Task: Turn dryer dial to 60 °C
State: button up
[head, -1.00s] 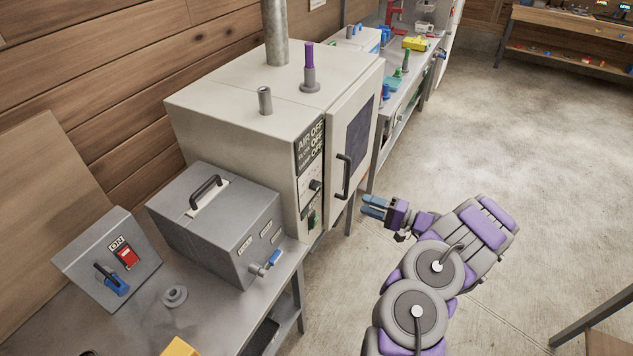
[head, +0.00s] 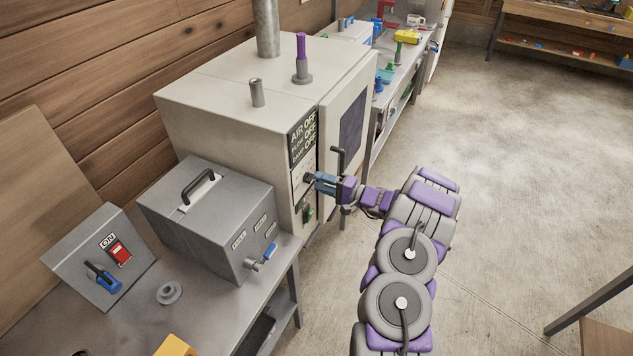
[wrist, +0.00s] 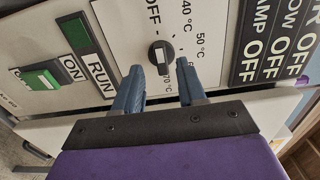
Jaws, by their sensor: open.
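The dryer (head: 215,110) is a large cream box with its controls on the narrow front panel. In the wrist view its dial (wrist: 160,54) is a small black knob with a pale pointer mark. In the head view my gripper (head: 311,179) is at the panel and largely hides the dial.
A grey box (head: 215,225) with a blue-handled valve stands left.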

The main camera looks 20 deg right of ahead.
aim_at(309, 178)
jog(key=x, duration=0.2)
jog(key=shift+w+a, duration=0.15)
jog(key=shift+a, duration=0.25)
jog(key=shift+d, duration=0.15)
jog(key=shift+c, duration=0.2)
jog(key=shift+c, duration=0.8)
jog(key=c, duration=0.5)
